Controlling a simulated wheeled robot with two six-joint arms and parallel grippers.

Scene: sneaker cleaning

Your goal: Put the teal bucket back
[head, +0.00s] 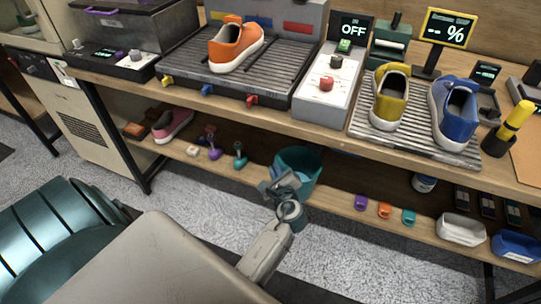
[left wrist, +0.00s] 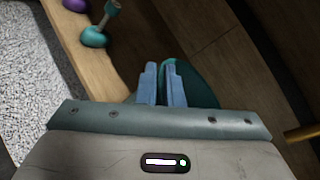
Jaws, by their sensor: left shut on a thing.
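The teal bucket (head: 312,182) is upright at the lower shelf's level, with something pale blue inside it. My left gripper (head: 285,186) is at its front left side, shut on the bucket's rim or wall. The gripper hides part of the bucket. In the left wrist view the two blue-grey fingers (left wrist: 162,84) are close together, with the dark teal bucket (left wrist: 204,88) beside and behind them. I cannot tell whether the bucket's base touches the shelf. My right gripper is not in view.
The lower shelf (head: 335,200) holds a teal brush-like tool (head: 239,158) and a pink shoe (head: 172,126) to the left. Small purple, orange and teal cups (head: 385,210) stand to the right. The upper bench edge (head: 330,137) overhangs the shelf.

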